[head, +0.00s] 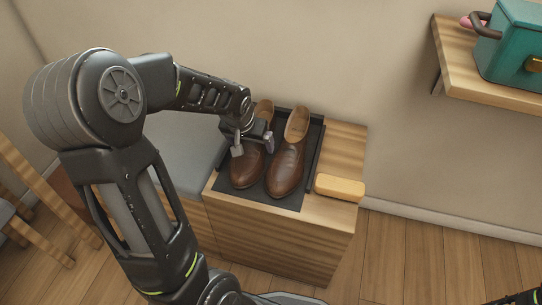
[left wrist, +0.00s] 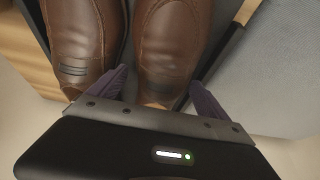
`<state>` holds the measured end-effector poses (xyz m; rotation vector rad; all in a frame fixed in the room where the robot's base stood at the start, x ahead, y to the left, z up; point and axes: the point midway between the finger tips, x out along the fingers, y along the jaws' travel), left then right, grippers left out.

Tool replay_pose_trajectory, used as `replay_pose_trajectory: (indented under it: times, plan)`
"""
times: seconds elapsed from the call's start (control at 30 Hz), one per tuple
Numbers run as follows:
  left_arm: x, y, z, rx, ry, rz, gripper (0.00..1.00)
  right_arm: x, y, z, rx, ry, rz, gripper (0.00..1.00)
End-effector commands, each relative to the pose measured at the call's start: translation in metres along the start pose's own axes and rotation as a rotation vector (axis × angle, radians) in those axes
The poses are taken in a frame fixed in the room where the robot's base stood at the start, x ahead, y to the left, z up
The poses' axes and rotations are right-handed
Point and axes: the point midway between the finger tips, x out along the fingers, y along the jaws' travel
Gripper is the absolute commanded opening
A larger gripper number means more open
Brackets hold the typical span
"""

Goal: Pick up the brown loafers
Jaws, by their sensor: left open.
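A pair of brown loafers stands side by side on a black tray (head: 310,150) on a wooden bench, toes toward me: a left loafer (head: 246,174) and a right loafer (head: 285,168). My left gripper (head: 253,147) is open over the left loafer, one finger on each side of it. The left wrist view shows this loafer (left wrist: 170,45) between the spread fingers, with the other loafer (left wrist: 85,35) outside them. I cannot tell whether the fingers touch it. The gripper hides part of the left loafer in the head view.
The wooden bench (head: 345,145) has a grey cushion (head: 185,160) left of the tray. A yellow-orange block (head: 340,187) lies right of the tray. A wall stands close behind. A wooden shelf (head: 455,65) at upper right holds a teal box (head: 515,45). A chair (head: 30,190) stands far left.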

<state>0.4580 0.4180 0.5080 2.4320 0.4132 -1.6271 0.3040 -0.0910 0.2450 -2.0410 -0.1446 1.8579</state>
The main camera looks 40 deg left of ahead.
Motion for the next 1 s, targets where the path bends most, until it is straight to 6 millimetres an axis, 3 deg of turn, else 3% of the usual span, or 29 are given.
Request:
replay_pose_trajectory:
  times: [0.03,0.13,0.73,1.0]
  plan:
    - [0.0108,-0.0003,0.0013,0.0,-0.001,-0.001,0.89,0.0063,0.002,0.0,0.0,0.001,0.0,0.63]
    - [0.0175,-0.0002,0.0002,0.0,0.0,0.0,0.89,0.0086,0.0025,-0.0006,0.0,0.003,0.0,0.63]
    - [0.0171,0.0001,-0.0007,0.0,0.001,0.0,0.89,0.0075,0.0021,-0.001,0.0,0.004,0.0,0.63]
    - [0.0171,0.0001,-0.0006,0.0,0.001,0.0,0.68,0.0075,0.0021,-0.001,0.0,0.004,0.0,0.63]
